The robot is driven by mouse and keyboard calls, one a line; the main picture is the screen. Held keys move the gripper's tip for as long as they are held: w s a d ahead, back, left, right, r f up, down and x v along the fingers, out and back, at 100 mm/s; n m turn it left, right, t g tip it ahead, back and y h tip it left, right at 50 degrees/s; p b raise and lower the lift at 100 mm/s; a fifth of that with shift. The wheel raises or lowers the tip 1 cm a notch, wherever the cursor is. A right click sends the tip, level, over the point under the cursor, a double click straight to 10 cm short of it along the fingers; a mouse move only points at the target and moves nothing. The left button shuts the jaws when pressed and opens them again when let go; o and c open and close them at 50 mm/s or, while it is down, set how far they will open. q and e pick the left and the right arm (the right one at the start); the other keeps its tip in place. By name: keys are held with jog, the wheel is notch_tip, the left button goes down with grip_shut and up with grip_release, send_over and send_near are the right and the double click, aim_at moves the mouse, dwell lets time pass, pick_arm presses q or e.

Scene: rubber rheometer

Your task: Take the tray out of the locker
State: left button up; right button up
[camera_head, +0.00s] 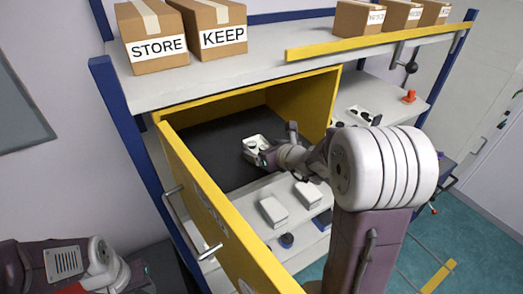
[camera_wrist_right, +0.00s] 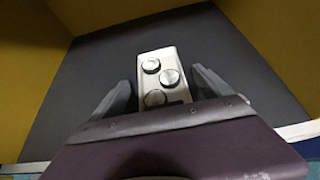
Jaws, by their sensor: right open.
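The yellow locker (camera_head: 300,103) stands under the white shelf with its door (camera_head: 215,215) swung open. Inside, on the dark floor, sits a small pale tray (camera_head: 251,140). In the right wrist view the tray (camera_wrist_right: 149,57) holds several round metallic discs. My right gripper (camera_head: 262,157) reaches into the locker at the tray's near end. In the wrist view my right gripper (camera_wrist_right: 163,90) is open, with one finger on each side of the tray's near part and gaps visible. The tray's near end is hidden by the gripper body. My left arm shows at bottom left; its gripper is not in view.
STORE (camera_head: 155,48) and KEEP (camera_head: 222,38) boxes stand on the shelf (camera_head: 215,82) above. Two pale blocks (camera_head: 273,210) lie on the surface before the locker. The open door bounds the left side; the locker walls bound the tray's surroundings.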

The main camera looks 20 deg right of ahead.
jog(key=shift+w+d+f, duration=0.1)
jog(key=shift+w+f, duration=0.2)
jog(key=shift+w, duration=0.2)
jog(key=shift+s+r, duration=0.15)
jog(key=shift+s, duration=0.05)
jog(key=c, duration=1.4)
jog(key=shift+c, duration=1.1)
jog(key=shift+w, duration=0.1)
jog(key=shift+r, duration=0.4)
jog(key=r, duration=0.1)
jog(key=r+p, duration=0.1)
jog(key=r, duration=0.2)
jog(key=shift+s+d+r, duration=0.1)
jog(key=shift+s+d, duration=0.15)
jog(key=shift+d, duration=0.15)
jog(key=s+d+r+p, duration=0.1)
jog(key=s+d+r, duration=0.5)
jog(key=d, duration=0.2)
jog(key=shift+s+p, duration=0.35)
jog(key=shift+s, duration=0.05)
